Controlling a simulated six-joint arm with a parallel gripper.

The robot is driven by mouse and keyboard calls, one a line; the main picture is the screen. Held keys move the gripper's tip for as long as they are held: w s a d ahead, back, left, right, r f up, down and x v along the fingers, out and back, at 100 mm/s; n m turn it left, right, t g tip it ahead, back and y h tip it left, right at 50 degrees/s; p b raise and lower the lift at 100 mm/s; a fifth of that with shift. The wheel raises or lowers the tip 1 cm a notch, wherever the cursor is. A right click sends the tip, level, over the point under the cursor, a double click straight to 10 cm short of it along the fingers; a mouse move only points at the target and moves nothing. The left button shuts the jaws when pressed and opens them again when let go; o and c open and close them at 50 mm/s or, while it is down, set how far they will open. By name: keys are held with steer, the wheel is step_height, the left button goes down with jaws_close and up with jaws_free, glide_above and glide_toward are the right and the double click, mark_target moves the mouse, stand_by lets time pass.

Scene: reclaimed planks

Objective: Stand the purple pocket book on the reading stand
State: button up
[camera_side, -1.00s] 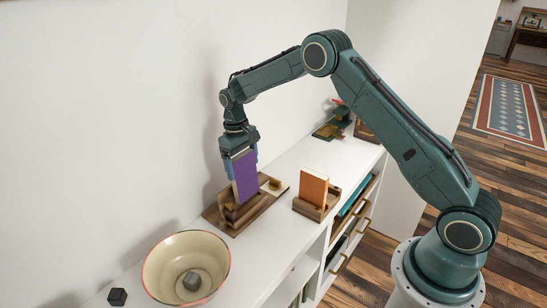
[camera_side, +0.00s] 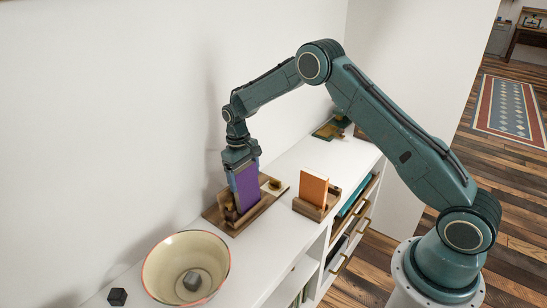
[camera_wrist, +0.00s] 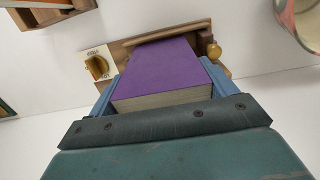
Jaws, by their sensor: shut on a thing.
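The purple pocket book (camera_side: 246,187) is upright in my gripper (camera_side: 241,180), which is shut on it. In the wrist view the purple book (camera_wrist: 165,72) lies between the two blue fingers of my gripper (camera_wrist: 162,85), its page edge towards the camera. The book's lower end is at the wooden reading stand (camera_side: 226,227), within its raised parts; I cannot tell whether it touches the bottom. The stand (camera_wrist: 120,48) shows behind the book in the wrist view, with a brass knob and a small dial on it.
An orange book (camera_side: 313,188) stands in a small wooden holder (camera_side: 305,211) to the right. A cream bowl (camera_side: 160,272) with a grey block inside and a dark cube (camera_side: 117,297) are at the front left. The wall is close behind the stand.

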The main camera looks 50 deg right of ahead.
stand_by(0.4)
steer(key=o, duration=0.9)
steer(key=shift+o, duration=0.2)
steer(key=shift+r, duration=0.2)
steer(key=shift+w+r, duration=0.25)
steer(key=shift+r, duration=1.5)
steer(key=shift+w+r, duration=0.2)
steer(key=shift+r, duration=1.85)
